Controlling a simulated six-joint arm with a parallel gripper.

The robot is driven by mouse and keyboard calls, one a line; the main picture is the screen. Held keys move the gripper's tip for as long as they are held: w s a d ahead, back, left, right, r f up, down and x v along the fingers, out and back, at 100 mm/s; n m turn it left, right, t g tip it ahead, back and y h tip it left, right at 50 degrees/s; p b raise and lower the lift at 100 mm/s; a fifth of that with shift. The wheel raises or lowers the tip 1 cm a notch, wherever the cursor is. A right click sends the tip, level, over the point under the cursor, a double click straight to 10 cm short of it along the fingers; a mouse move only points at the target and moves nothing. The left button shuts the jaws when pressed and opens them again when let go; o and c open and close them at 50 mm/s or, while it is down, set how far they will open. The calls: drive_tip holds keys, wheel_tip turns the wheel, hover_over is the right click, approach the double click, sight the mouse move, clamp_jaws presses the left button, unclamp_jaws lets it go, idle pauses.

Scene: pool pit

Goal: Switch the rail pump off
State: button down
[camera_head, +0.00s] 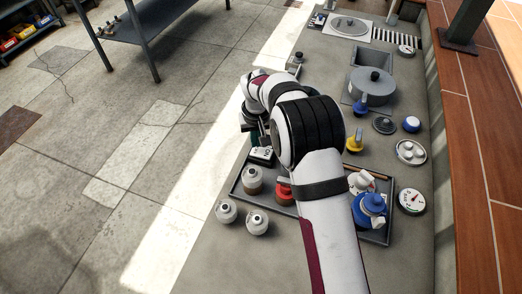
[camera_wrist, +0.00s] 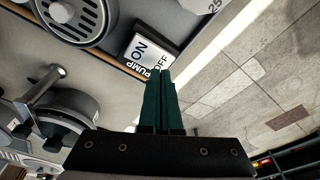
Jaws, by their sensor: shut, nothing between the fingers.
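The fingertips overlap the plate's lower edge in the wrist view, near the PUMP and OFF lettering. I cannot tell whether they touch it or which way the switch is set.
A lidded grey pot (camera_head: 373,84), a yellow-handled valve (camera_head: 354,142) and a gauge (camera_head: 411,201) stand on the right.

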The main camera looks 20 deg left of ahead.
sight(256, 151)
drive_tip(key=shift+r, duration=2.55)
drive_tip(key=s+d+r+m+g, duration=0.1)
drive_tip(key=s+d+r+m, duration=0.2)
drive_tip(key=s+d+r, duration=0.55)
drive_tip(key=s+d+r+m, duration=0.3)
drive_tip(key=s+d+r, duration=0.15)
drive_tip(key=d, duration=0.65)
drive_tip(key=s+d+f+m, duration=0.1)
drive_tip(key=s+d+m, duration=0.1)
drive_tip(key=s, duration=0.7)
drive_tip(key=s+d+f+m+y, duration=0.1)
drive_tip(key=s+d+m, duration=0.2)
drive_tip(key=s, duration=0.6)
drive_tip(key=shift+s+d+f+m+g, duration=0.3)
drive_tip(key=shift+s+d+g, duration=0.1)
drive_tip(key=shift+d, duration=0.25)
